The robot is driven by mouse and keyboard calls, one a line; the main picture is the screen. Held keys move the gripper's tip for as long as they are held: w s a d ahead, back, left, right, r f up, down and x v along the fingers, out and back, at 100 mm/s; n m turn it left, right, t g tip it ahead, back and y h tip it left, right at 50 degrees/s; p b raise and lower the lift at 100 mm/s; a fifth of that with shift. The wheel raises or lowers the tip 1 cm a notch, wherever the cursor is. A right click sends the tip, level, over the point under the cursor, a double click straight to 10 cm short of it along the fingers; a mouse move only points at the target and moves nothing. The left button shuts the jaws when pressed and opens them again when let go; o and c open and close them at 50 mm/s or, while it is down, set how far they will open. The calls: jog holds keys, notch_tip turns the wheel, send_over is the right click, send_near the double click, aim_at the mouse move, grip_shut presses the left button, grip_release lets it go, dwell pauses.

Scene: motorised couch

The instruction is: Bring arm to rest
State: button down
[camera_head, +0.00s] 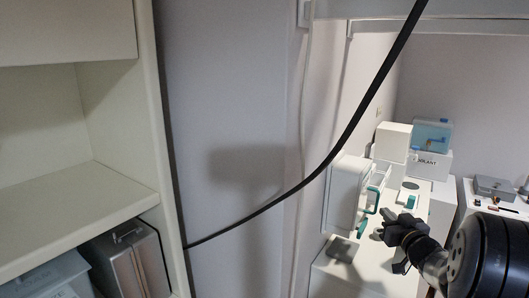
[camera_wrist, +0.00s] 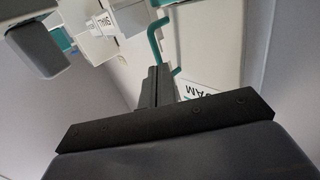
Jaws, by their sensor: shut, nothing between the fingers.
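My gripper (camera_head: 384,226) shows at the lower right of the head view, at the end of my dark arm. It is over the white counter (camera_head: 335,284), near a white machine with a teal handle (camera_head: 373,199). In the wrist view the two dark fingers of my gripper (camera_wrist: 158,82) lie together, with nothing seen between them. A teal handle (camera_wrist: 154,38) shows just beyond the fingertips. I cannot tell whether the gripper touches it.
A black cable (camera_head: 308,180) crosses the head view. A white shelf unit (camera_head: 80,205) fills the left. A white box (camera_head: 393,141) and a blue container (camera_head: 431,134) stand at the back right. A grey block (camera_wrist: 38,47) shows at the wrist view's upper left.

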jog(key=s+d+b, duration=0.1)
jog(key=s+b, duration=0.1)
jog(key=s, duration=1.2)
jog(key=shift+d+f+n, duration=0.3)
jog(key=shift+d+n, duration=0.05)
jog(key=shift+n, duration=0.05)
jog(key=shift+d+f+h+b, duration=0.1)
jog(key=shift+h+b, duration=0.2)
